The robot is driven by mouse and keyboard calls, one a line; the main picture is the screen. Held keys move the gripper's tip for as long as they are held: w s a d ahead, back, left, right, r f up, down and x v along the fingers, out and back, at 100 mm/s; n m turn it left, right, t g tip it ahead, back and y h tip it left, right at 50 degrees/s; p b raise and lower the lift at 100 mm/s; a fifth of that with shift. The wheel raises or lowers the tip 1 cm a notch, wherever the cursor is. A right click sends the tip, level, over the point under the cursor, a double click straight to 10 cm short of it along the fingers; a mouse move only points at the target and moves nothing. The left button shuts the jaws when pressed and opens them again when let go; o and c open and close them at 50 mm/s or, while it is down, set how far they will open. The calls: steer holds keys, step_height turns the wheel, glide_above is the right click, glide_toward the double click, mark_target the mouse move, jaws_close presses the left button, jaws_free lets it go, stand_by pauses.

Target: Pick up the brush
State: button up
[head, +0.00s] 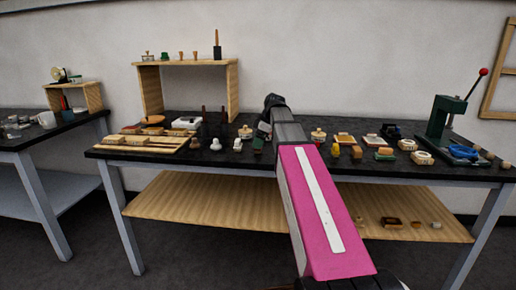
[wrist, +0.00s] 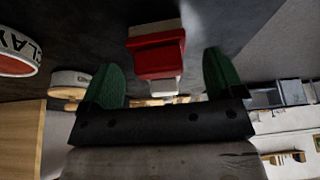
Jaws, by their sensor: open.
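A red block with white parts (wrist: 158,60) lies on the dark bench top between my fingers in the wrist view. It may be the brush, but I see no clear bristles. In the head view my arm hides this spot. My gripper (wrist: 162,72) has two green fingers, spread apart, one on each side of the red block with gaps showing. In the head view my gripper (head: 259,143) is low over the middle of the bench, partly hidden by my arm.
The dark bench (head: 230,172) holds several small blocks and pots either side of my gripper. A wooden riser (head: 233,88) stands at the back left. A green press (head: 440,118) with a red-knobbed lever stands at the right. A round tin (wrist: 18,55) is close in the wrist view.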

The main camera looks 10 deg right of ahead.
steer(key=x, duration=0.2)
steer(key=shift+f, duration=0.3)
steer(key=c, duration=1)
steer(key=shift+r, duration=0.75)
step_height(320, 180, up, 3)
steer(key=shift+w+f, duration=0.1)
steer(key=shift+f, duration=0.05)
steer(key=s+a+r, duration=0.6)
steer(key=a+r, duration=0.1)
steer(key=a, duration=0.3)
steer(key=shift+a, duration=0.1)
